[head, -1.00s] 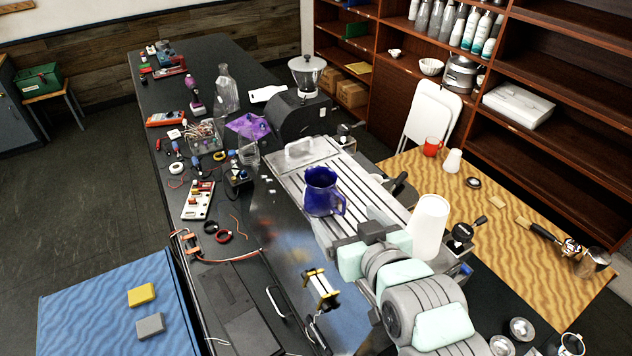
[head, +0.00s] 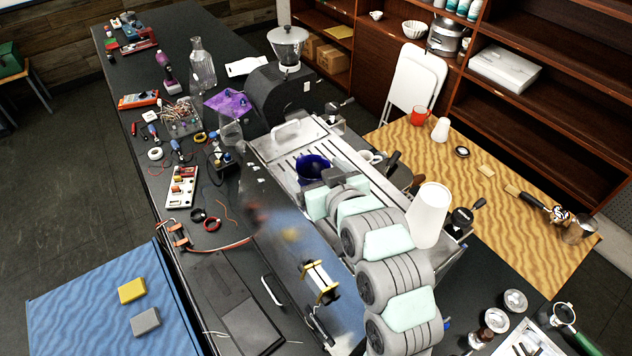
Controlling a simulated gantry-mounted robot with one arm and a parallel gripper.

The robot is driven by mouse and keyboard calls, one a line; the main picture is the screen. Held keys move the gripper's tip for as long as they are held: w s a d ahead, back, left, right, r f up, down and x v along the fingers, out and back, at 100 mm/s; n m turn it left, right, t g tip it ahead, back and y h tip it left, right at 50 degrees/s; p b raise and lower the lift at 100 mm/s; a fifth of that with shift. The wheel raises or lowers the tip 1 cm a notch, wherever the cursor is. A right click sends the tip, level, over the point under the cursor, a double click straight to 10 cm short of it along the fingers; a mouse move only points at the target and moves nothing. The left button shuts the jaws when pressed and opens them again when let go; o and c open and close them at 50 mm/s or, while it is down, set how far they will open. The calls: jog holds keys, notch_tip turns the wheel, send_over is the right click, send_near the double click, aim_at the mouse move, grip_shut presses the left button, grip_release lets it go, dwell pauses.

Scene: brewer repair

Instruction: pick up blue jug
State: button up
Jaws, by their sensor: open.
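The blue jug (head: 313,168) stands upright on the slatted metal top of the brewer (head: 272,150). Its rim and upper body show; my arm covers its lower right part and its handle. My gripper (head: 318,190) is at the end of my grey and mint arm, in front of the jug in the head view. The jaws are open and largely hidden by my own arm links. I cannot tell whether they touch the jug or how they stand around it.
A white cup (head: 429,214) stands close to the right of my arm. A grinder (head: 288,60) stands behind the brewer. Tools and parts, including a glass bottle (head: 202,65), crowd the dark bench on the left. A wavy wooden table (head: 470,195) lies to the right.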

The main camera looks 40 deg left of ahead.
aim_at(308, 161)
jog(key=shift+p+x, duration=0.55)
jog(key=shift+x, duration=1.5)
jog(key=shift+w+r, duration=0.1)
jog(key=shift+r, duration=0.05)
jog(key=shift+c, duration=0.5)
jog(key=c, duration=1.5)
jog(key=shift+c, duration=0.6)
jog(key=shift+r, duration=0.15)
